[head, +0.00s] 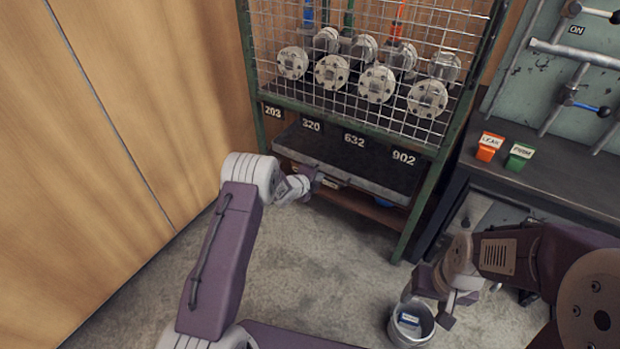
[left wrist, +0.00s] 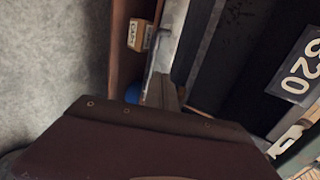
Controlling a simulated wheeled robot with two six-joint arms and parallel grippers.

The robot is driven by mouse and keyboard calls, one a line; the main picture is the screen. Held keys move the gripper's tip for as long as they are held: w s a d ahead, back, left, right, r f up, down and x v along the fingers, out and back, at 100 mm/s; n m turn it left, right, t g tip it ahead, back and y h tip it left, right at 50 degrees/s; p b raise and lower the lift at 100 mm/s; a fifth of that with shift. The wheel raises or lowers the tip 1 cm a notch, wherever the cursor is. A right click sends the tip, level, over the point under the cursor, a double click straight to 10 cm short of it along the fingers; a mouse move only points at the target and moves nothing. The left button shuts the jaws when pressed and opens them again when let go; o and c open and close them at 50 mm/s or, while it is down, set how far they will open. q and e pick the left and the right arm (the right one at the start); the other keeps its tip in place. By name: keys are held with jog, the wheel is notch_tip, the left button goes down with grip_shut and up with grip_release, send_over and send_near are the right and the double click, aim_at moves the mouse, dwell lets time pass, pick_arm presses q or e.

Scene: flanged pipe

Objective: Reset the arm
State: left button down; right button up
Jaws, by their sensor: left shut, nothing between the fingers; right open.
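My left gripper (head: 316,181) is at the front edge of the dark tray (head: 350,160) under the number labels, near its left end. Its fingers are shut with nothing between them. In the left wrist view its fingertips (left wrist: 161,88) are close to the tray's grey metal edge (left wrist: 172,38); I cannot tell whether they touch it. My right gripper (head: 446,305) is open and empty, low at the right, just above and beside the grey bucket (head: 424,326).
A green-framed rack (head: 425,200) holds several flanged pipes (head: 332,71) behind wire mesh. A small box (left wrist: 137,35) sits on the lower shelf. Orange (head: 487,148) and green (head: 519,157) labelled blocks stand on the bench at right. A blue-white item (head: 408,320) is in the bucket. Floor between the arms is clear.

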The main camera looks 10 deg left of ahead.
pick_arm(q)
jog(key=p+v, duration=0.2)
jog(key=v, duration=0.4)
